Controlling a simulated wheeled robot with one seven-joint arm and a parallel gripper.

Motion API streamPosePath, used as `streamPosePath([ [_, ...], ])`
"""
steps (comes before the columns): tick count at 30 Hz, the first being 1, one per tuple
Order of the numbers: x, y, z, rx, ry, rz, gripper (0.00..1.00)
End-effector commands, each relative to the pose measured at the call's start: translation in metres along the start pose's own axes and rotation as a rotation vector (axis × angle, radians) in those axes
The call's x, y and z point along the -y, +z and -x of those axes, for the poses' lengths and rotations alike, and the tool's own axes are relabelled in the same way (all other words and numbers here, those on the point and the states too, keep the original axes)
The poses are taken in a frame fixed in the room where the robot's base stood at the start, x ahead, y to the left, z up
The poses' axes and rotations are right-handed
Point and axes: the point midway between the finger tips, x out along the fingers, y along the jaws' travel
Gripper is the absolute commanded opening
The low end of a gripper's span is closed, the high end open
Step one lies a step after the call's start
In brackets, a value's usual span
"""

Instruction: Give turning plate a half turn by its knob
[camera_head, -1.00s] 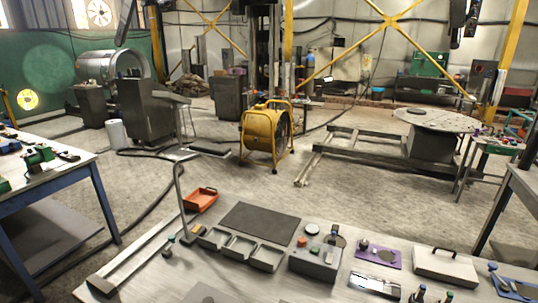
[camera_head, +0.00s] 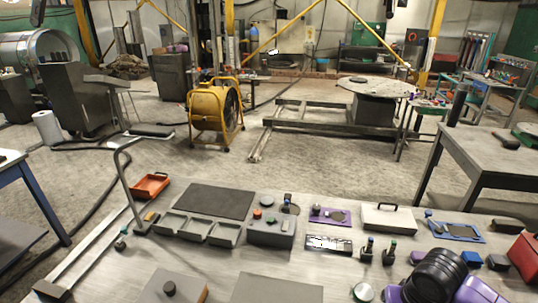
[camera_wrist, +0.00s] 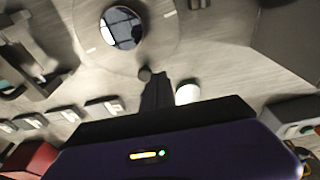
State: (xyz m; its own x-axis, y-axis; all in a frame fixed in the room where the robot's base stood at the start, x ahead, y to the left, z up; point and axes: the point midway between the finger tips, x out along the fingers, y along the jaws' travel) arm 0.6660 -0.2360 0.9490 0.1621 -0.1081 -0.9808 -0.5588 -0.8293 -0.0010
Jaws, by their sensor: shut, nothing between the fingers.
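The turning plate (camera_wrist: 80,38) is a pale round disc at the top of the wrist view, partly cut off by the frame edge. A dark, shiny round piece (camera_wrist: 123,27) sits near its middle. Its small dark knob (camera_wrist: 145,73) stands near the rim on the near side. My gripper (camera_wrist: 155,80) is shut and empty, its dark fingers pointing at the knob with the tips right beside it. I cannot tell whether they touch. I do not make out the plate in the head view, where my dark and purple wrist is at bottom right.
A white round piece (camera_wrist: 188,95) lies right of my fingers. Dark upright knobs (camera_head: 367,249), a white case (camera_head: 393,219) and grey trays (camera_head: 197,229) are farther back.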

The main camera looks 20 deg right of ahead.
Motion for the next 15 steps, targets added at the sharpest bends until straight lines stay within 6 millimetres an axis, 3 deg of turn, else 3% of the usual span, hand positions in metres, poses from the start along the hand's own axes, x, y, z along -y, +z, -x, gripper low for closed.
streamPosePath([
  [15,-0.001,-0.010,0.045,-0.004,0.002,0.000,0.00],
])
